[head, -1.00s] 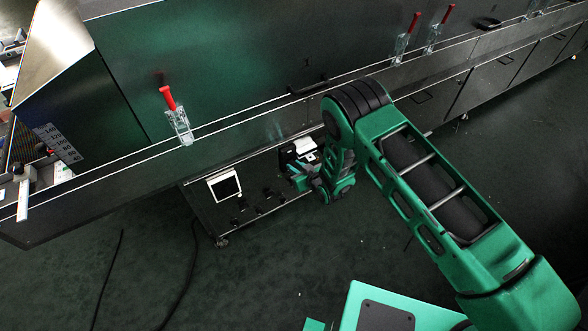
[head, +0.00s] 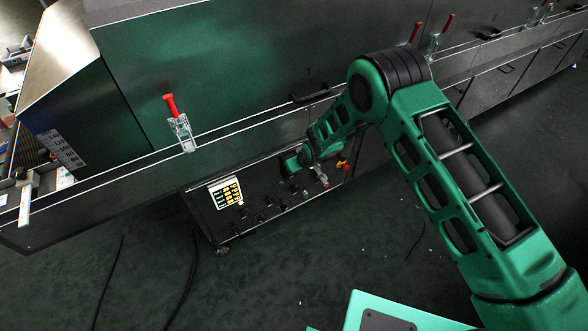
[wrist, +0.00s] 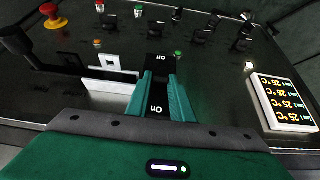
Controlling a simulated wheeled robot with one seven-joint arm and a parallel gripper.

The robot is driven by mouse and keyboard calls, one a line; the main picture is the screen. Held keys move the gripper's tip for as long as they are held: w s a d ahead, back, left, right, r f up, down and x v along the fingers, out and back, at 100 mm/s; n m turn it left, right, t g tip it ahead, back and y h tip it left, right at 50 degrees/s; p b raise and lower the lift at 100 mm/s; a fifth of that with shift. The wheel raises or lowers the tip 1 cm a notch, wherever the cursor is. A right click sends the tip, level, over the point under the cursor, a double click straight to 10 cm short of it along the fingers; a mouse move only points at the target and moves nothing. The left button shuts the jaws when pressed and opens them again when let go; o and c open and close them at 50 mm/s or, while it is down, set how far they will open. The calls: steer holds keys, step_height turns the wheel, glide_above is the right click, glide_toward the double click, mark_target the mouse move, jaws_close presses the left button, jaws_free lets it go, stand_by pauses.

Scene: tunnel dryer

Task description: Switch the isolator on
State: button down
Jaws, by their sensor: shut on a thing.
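The isolator handle (wrist: 158,103) is a black piece marked "On" between the green fingers of my gripper (wrist: 164,90) in the wrist view. My gripper is shut on it; the fingers hide its sides. In the head view my gripper (head: 316,172) is at the right part of the low black control panel (head: 243,220), and the handle cannot be made out. The panel's temperature display (wrist: 282,102) is lit with several yellow 25 °C readings; it also shows lit in the head view (head: 226,193).
A red emergency stop on yellow (wrist: 52,16) is at the wrist view's upper left. White brackets (wrist: 108,75), small lamps and several black knobs (wrist: 203,33) share the panel. The dryer body (head: 240,70) with red-handled clamps (head: 180,125) overhangs it.

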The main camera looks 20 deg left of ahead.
steer(key=shift+w+r, duration=0.15)
steer(key=shift+w, duration=0.2)
steer(key=c, duration=1.9)
jaws_free()
steer(key=shift+o, duration=0.3)
steer(key=shift+s, duration=0.2)
steer(key=v, duration=1)
steer(key=shift+r, duration=0.3)
steer(key=shift+d, duration=0.1)
